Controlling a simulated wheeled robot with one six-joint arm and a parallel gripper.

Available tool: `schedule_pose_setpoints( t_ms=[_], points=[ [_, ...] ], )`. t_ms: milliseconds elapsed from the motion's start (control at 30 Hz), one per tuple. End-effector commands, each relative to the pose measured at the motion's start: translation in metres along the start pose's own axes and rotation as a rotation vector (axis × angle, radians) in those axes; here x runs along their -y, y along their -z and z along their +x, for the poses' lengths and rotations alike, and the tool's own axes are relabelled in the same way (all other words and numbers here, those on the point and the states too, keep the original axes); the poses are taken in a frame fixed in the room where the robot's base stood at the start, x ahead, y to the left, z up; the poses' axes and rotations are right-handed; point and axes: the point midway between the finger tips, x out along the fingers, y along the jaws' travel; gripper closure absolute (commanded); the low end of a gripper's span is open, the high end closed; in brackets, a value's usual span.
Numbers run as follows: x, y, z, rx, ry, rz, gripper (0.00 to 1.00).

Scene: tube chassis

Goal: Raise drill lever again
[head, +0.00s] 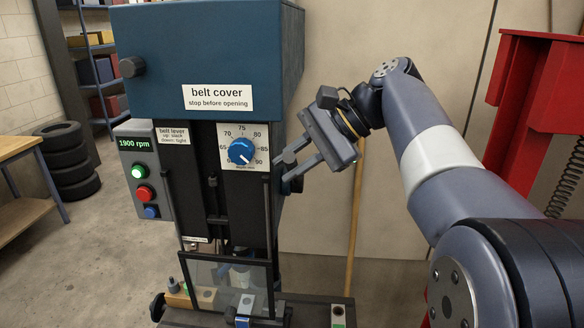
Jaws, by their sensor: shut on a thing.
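The drill press stands in the middle of the head view, with a blue belt cover (205,50) on top and a black front. My gripper (283,168) reaches in from the right to the right side of the drill head, beside the blue depth dial. It is shut on the drill lever, whose dark end (292,185) shows by the lower finger. Most of the lever is hidden behind the fingers and the drill head, so its angle is hard to tell. A clear guard (215,272) hangs in front of the chuck, which shows dimly through it.
A grey control box (145,165) reads 1900 rpm, with a lit green button. Small parts and a wooden block sit on the drill table. A red frame (530,100) stands at right, tyres (68,165) and a bench at left. Floor at left is clear.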

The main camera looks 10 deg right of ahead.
Motion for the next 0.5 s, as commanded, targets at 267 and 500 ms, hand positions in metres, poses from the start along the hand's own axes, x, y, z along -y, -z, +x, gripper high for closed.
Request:
schedule_pose_setpoints(
  t_ms=[267, 500],
  points=[
    [0.0001, 0.0008, 0.0000, -0.001, 0.001, 0.002, 1.00],
    [0.0000, 0.0006, 0.0001, -0.001, 0.000, 0.001, 0.65]
  ],
)
